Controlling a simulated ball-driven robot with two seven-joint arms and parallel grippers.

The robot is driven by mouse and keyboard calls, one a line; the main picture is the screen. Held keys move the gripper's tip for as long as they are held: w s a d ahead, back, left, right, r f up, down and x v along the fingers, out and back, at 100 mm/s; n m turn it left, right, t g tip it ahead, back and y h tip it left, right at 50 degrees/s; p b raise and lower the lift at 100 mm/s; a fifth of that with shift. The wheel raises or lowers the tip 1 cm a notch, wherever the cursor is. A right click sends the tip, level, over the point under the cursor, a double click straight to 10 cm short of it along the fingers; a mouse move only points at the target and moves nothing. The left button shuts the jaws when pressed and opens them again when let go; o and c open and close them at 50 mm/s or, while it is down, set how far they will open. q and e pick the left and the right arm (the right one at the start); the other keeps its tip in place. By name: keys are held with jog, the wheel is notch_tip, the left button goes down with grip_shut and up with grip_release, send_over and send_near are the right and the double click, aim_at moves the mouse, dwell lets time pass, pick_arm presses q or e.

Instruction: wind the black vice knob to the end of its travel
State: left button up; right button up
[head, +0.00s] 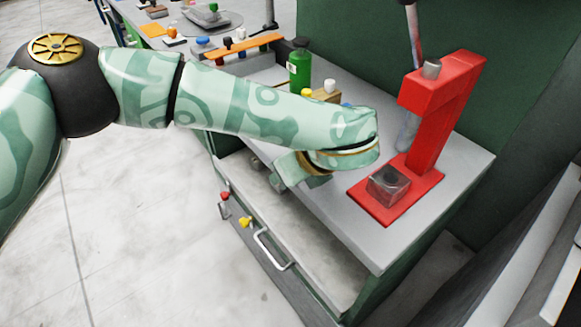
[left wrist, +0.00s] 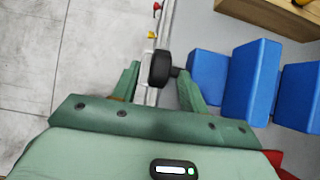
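The black vice knob (left wrist: 160,68) shows in the left wrist view, with a short dark stem on its right side leading toward the blue vice blocks (left wrist: 245,85). My left gripper (left wrist: 158,72) is open, with one green finger on each side of the knob in the picture. There is a clear gap to the left finger; the knob is close to the right finger, and I cannot tell whether they touch. In the head view my left gripper (head: 281,176) is low at the bench's front edge, and my arm hides most of the vice. My right gripper is not in view.
A red press (head: 440,125) with a grey block (head: 388,186) on its base stands at the bench's right. A green bottle (head: 299,68) and a wooden box (head: 326,96) are behind my arm. Red (head: 224,196) and yellow (head: 245,221) knobs stick out at the bench front.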

pick_arm(q)
jog(key=p+v, duration=0.4)
jog(key=v, duration=1.2)
jog(key=shift+r+p, duration=0.15)
jog(key=shift+p, duration=0.15)
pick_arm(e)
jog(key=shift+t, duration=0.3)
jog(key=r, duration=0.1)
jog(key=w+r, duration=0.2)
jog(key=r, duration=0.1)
